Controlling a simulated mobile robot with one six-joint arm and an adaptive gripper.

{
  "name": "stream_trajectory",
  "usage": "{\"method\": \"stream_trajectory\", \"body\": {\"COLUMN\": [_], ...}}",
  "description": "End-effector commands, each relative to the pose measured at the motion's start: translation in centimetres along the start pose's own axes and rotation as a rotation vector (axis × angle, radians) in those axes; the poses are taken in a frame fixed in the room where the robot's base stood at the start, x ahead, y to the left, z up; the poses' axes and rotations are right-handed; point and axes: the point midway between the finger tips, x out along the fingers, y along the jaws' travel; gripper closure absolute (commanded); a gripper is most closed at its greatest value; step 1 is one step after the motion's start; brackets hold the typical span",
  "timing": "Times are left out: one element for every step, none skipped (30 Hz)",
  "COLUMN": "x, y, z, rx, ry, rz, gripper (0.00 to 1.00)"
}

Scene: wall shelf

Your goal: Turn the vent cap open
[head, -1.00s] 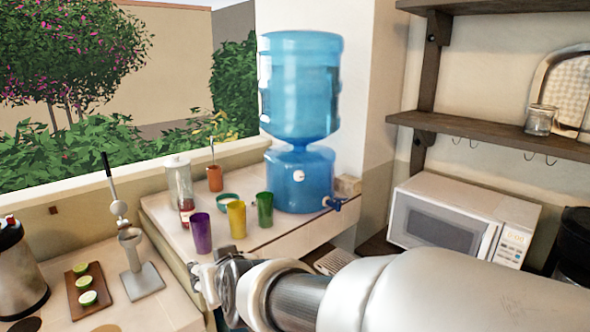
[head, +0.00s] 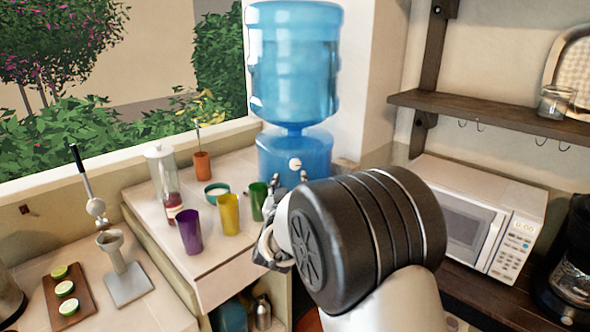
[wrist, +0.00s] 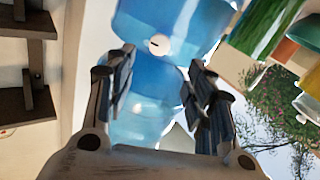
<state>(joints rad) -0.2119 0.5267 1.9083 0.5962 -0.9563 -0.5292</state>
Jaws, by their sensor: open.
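The vent cap (head: 295,163) is a small white disc on the front of the blue water dispenser base (head: 278,150). In the wrist view the cap (wrist: 159,45) shows a short dark mark, and it lies ahead of and between my fingertips. My gripper (head: 289,180) is open and empty, just in front of the dispenser; its fingers also show in the wrist view (wrist: 160,60). The cap appears apart from both fingers. The dispenser's tap is hidden behind my arm in the head view.
Purple (head: 189,231), yellow (head: 228,214) and green (head: 257,201) cups stand left of my gripper, the green one closest. A microwave (head: 470,215) is at the right, under a wooden shelf (head: 500,115).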

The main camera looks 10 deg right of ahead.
Motion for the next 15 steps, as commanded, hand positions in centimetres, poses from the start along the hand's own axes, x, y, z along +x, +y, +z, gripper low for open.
{"method": "stream_trajectory", "body": {"x": [1.3,1.9,2.8,3.5,4.1,5.0,5.6,6.2,7.0,7.5,8.0,8.6,9.0,9.3,9.7], "y": [0.0,0.0,0.1,0.1,0.1,0.0,0.1,0.0,0.1,0.0,0.0,0.0,0.0,0.0,0.0], "z": [0.2,0.2,0.2,0.2,0.2,0.2,0.2,0.2,0.2,0.1,0.2,0.1,0.1,0.1,0.1], "rx": [0.001,0.000,0.000,0.001,0.001,0.001,0.001,0.000,0.001,0.001,0.001,0.000,0.000,0.000,0.000], "ry": [0.001,0.001,0.001,0.001,0.001,0.000,0.001,0.000,0.001,0.001,0.000,0.001,0.001,0.000,0.000], "rz": [0.002,0.002,0.002,0.002,0.003,0.002,0.002,0.001,0.002,0.001,0.001,0.000,0.000,0.000,0.000], "gripper": [0.51,0.51,0.51,0.51,0.51,0.51,0.51,0.51,0.51,0.51,0.51,0.51,0.51,0.51,0.51]}}
